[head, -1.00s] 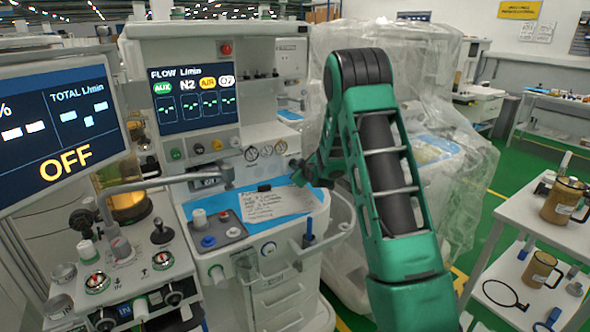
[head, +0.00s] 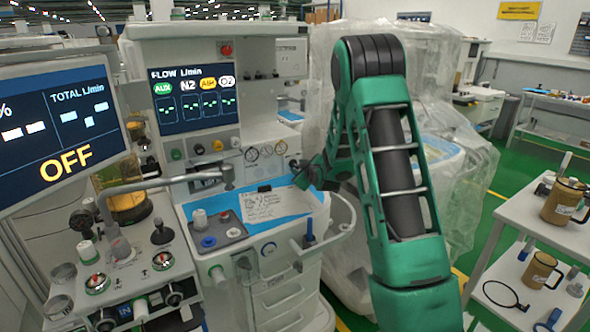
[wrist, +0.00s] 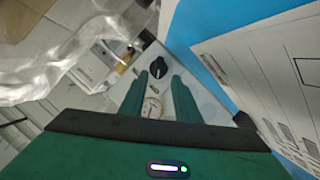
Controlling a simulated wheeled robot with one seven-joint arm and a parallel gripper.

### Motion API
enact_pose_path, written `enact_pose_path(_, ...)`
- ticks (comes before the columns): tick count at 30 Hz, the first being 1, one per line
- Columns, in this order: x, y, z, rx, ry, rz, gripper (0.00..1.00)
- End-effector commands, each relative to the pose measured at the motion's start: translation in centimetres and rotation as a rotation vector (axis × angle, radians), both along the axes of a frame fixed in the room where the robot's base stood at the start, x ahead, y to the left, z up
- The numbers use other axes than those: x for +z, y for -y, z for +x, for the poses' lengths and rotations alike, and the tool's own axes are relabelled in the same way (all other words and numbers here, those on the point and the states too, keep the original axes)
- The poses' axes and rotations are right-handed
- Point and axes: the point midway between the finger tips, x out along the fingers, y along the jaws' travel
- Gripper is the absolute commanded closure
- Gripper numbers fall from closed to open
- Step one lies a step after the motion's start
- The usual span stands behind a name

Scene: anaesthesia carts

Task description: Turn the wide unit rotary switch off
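A black rotary knob (wrist: 159,67) sits on a pale panel in the wrist view, just beyond the fingertips. I take it for the rotary switch; its exact setting is too small to read. My gripper (wrist: 160,88) points at the panel with its two green fingers apart and nothing between them, the knob lying ahead of the gap. In the head view my gripper (head: 308,175) is small and dark, beside the front of the wide unit (head: 190,43) with the FLOW screen. The knob cannot be made out clearly there.
A round gauge (wrist: 152,107) shows between the fingers. A written sheet (head: 262,205) lies on the blue worktop, close to my gripper. A curved rail (head: 340,245) stands at the worktop's right. Plastic-wrapped equipment (head: 450,150) is behind my arm. A white side table (head: 550,225) is at right.

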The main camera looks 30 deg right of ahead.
Motion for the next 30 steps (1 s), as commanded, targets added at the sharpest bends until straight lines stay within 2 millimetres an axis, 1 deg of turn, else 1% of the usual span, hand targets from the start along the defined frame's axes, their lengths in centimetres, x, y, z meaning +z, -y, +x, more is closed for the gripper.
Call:
enact_pose_path(1, 0.4, 0.0, -1.0, -0.004, 0.002, -0.001, 0.7)
enact_pose_path(6, 1.3, -0.3, -3.8, -0.008, 0.001, -0.003, 0.7)
enact_pose_path(9, 1.7, -0.5, -5.0, -0.008, 0.001, -0.004, 0.7)
enact_pose_path(12, 2.0, -0.6, -5.7, -0.008, 0.001, -0.004, 0.7)
enact_pose_path(17, 2.1, -0.7, -6.0, -0.009, 0.002, -0.004, 0.7)
enact_pose_path(30, 2.0, -0.7, -6.0, -0.009, 0.001, -0.005, 0.7)
